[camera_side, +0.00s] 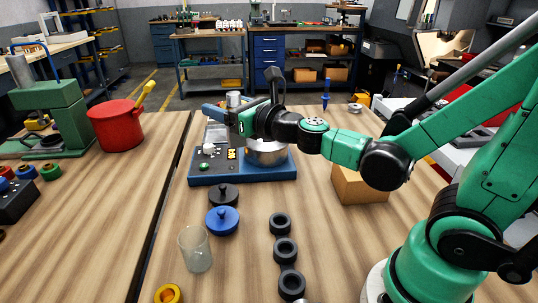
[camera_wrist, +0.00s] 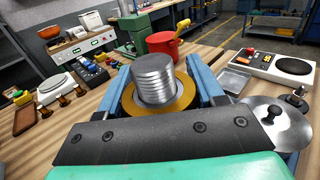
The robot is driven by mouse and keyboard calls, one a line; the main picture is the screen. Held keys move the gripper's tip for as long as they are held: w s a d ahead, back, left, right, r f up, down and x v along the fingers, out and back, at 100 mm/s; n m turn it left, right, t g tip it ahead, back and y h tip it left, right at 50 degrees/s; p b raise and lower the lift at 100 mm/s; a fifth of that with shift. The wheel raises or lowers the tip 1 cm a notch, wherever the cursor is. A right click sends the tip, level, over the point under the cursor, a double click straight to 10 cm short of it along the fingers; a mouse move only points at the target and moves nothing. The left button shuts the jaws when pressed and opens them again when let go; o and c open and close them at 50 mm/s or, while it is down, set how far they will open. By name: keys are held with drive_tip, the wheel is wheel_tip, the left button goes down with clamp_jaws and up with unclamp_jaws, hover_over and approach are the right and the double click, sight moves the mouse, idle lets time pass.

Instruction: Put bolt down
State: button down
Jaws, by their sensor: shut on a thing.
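The bolt, a silver ridged cylinder (camera_wrist: 158,80) with a gold-coloured flange (camera_wrist: 135,110) around its lower part, stands between my gripper's blue fingers in the wrist view. My gripper (camera_wrist: 160,92) is shut on it. In the side view, the grey top of the bolt (camera_side: 234,98) shows above my gripper (camera_side: 222,112). The gripper is raised above the wooden table, near the back of a blue-based device (camera_side: 240,178). The bolt's underside is hidden, and I see no contact with the table.
A steel pan (camera_side: 265,153) sits on the device under my arm. A red pot (camera_side: 115,124) and green press (camera_side: 58,115) stand left. A black lid (camera_side: 223,194), blue lid (camera_side: 222,220), glass (camera_side: 194,250), black rings (camera_side: 285,250) and cardboard box (camera_side: 357,187) occupy the front table.

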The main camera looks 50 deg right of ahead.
drive_tip(key=shift+d+h, duration=0.2)
drive_tip(key=shift+h, duration=0.2)
drive_tip(key=w+d+r+m+g+h, duration=0.2)
drive_tip(key=d+m+g+h, duration=0.5)
drive_tip(key=d+m+h, duration=0.95)
drive_tip(key=s+d+m+g, duration=0.2)
drive_tip(key=s+d+g, duration=0.2)
drive_tip(key=d+g, duration=0.3)
drive_tip(key=s+d+m+g, duration=0.2)
drive_tip(key=s+d+g, duration=0.3)
drive_tip(key=d+g, duration=0.25)
drive_tip(key=shift+h, duration=0.35)
drive_tip(key=f, duration=1.9)
drive_tip(key=shift+w+f, duration=0.1)
drive_tip(key=shift+w, duration=0.1)
drive_tip(key=shift+f, duration=0.15)
drive_tip(key=shift+c, duration=0.5)
unclamp_jaws()
